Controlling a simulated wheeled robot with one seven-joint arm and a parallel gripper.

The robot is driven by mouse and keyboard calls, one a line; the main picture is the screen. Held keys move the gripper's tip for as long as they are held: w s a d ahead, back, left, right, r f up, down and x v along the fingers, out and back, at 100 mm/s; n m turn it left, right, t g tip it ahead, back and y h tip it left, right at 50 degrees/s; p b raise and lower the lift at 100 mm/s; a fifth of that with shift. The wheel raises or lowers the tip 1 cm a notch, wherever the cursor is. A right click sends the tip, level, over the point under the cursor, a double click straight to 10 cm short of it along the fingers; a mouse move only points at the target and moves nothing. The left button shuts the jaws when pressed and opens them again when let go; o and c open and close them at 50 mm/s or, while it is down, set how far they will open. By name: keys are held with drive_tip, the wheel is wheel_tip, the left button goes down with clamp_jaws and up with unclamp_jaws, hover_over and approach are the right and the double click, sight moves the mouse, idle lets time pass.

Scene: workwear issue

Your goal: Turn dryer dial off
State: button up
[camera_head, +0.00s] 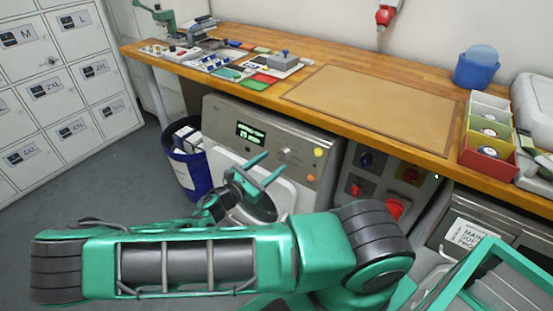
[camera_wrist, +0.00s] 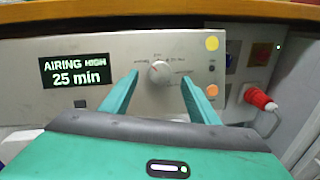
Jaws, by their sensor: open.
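The dryer (camera_head: 222,113) stands under the bench, with a grey front panel. Its dial (camera_wrist: 158,70) is a round silver knob with small printed marks around it; it also shows in the head view (camera_head: 284,154). The dial's marks are too small to read. The dryer display (camera_wrist: 76,74) reads "AIRING HIGH 25 min" in lit letters. My gripper (camera_wrist: 158,88) is open and empty, facing the panel, with one green finger on each side of the dial in the wrist view. In the head view my gripper (camera_head: 260,172) is in front of the panel, apparently short of the dial.
A yellow button (camera_wrist: 212,43) and an orange button (camera_wrist: 211,90) sit right of the dial. A box with a red plug (camera_wrist: 258,98) is further right. The wooden bench (camera_head: 240,93) overhangs the panel. A blue bin (camera_head: 187,170) stands left of the dryer.

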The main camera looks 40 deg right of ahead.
sight(281, 156)
drive_tip(key=shift+x, duration=2.3)
drive_tip(key=c, duration=1)
drive_tip(key=shift+a, duration=0.2)
drive_tip(key=shift+c, duration=0.2)
drive_tip(key=shift+d, duration=0.1)
